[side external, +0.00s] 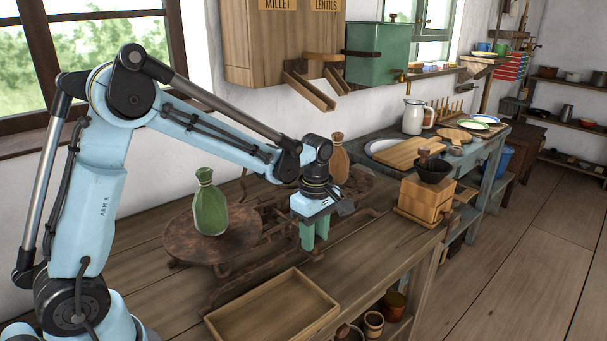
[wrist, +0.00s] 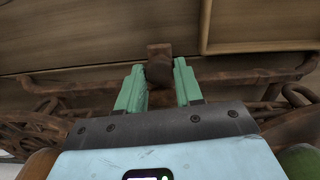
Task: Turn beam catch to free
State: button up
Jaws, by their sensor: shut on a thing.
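A rusty iron balance scale (side external: 262,262) stands on the wooden bench. My gripper (side external: 314,246) points down at the front middle of the scale, its green fingers low by the ironwork. In the wrist view my gripper (wrist: 158,80) is shut on a dark brown knob, which looks like the beam catch (wrist: 159,70), with one finger on each side. The fingers hide the catch in the side view. I cannot tell which position the catch is in.
A green sack (side external: 210,208) sits on the left pan (side external: 180,238), and a brown sack (side external: 339,160) stands at the right pan. An empty wooden tray (side external: 272,312) lies in front. A wooden grinder (side external: 426,196) stands to the right.

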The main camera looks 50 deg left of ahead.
jog(key=shift+m, duration=2.2)
jog(key=o, duration=1)
jog(key=shift+o, duration=0.2)
jog(key=shift+r, duration=0.1)
notch_tip(320, 180, up, 12)
